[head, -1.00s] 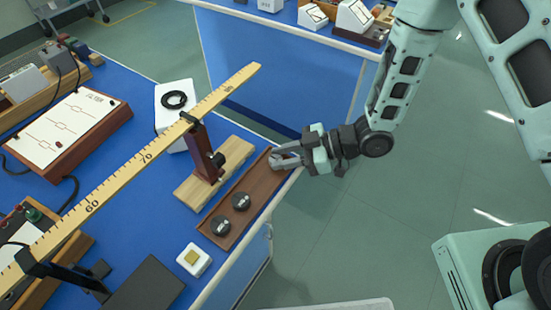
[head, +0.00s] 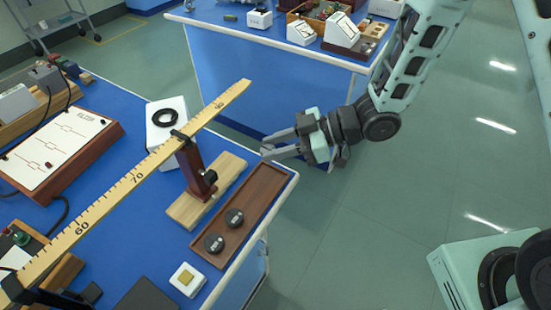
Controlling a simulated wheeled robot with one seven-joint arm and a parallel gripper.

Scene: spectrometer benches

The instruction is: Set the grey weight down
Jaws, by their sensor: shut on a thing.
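My gripper (head: 268,147) is at the centre of the head view, just past the far end of the brown wooden tray (head: 262,188). Its fingers point left and are shut on a small grey thing at their tips, which I take to be the grey weight; the fingers hide most of it. The gripper looks raised above the bench, apart from the tray. The far part of the tray is empty.
A long yellow ruler (head: 150,162) rests on a dark red post (head: 196,172) on a wooden base, left of the tray. A white block with a black ring (head: 163,117) stands behind. A small white box (head: 187,279) is near the bench's front edge. Another bench (head: 240,75) stands behind.

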